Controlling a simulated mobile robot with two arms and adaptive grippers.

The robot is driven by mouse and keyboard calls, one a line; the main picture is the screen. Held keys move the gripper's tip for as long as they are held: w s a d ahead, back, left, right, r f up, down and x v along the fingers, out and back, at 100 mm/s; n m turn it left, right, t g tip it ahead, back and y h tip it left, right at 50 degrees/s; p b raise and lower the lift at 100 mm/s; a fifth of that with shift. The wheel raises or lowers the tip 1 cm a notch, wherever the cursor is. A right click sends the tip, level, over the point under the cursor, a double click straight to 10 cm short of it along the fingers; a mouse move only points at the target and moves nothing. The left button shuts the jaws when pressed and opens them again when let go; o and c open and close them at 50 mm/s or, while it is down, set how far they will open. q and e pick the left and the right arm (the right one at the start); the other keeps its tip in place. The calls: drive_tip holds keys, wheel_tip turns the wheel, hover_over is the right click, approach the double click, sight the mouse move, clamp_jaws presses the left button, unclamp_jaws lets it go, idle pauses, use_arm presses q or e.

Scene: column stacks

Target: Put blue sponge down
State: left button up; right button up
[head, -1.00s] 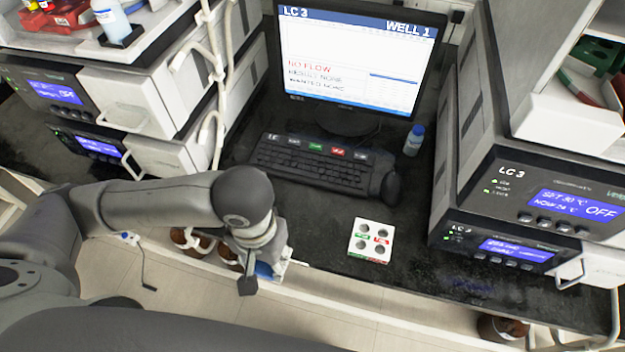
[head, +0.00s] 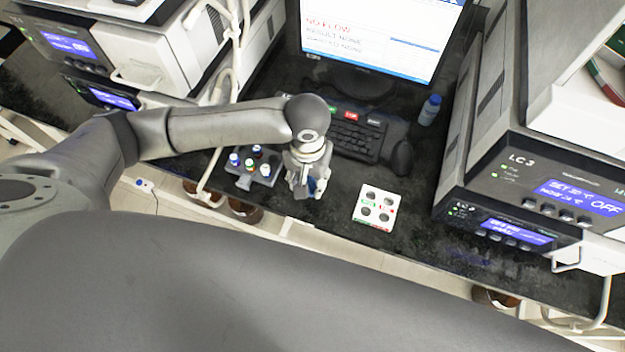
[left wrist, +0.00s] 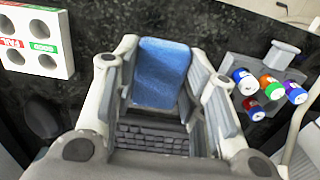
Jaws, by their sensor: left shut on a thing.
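My left gripper (head: 306,190) is over the black bench, in front of the keyboard in the head view. It is shut on the blue sponge (left wrist: 161,74), which stands between the two fingers in the left wrist view. In the head view only a small blue part of the sponge (head: 312,185) shows beside the fingers. I cannot tell whether the sponge touches the bench. My right gripper is not in view.
A white block with round holes (head: 374,207) lies right of the gripper. A grey rack with several coloured-cap vials (head: 254,168) stands to its left. The keyboard (head: 352,138), mouse (head: 402,157) and blue-capped bottle (head: 430,110) are behind. Bench between gripper and block is clear.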

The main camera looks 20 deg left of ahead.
sight(312, 183)
use_arm(q)
drive_tip(key=shift+w+d+f, duration=0.2)
drive_tip(key=shift+w+f, duration=0.8)
drive_tip(key=shift+f, duration=1.7)
drive_tip(key=shift+f+p, duration=0.1)
drive_tip(key=shift+p, duration=0.2)
drive_tip(key=o, duration=0.9)
wheel_tip(312, 183, up, 12)
drive_tip(key=shift+r, duration=0.15)
drive_tip(key=shift+s, duration=0.1)
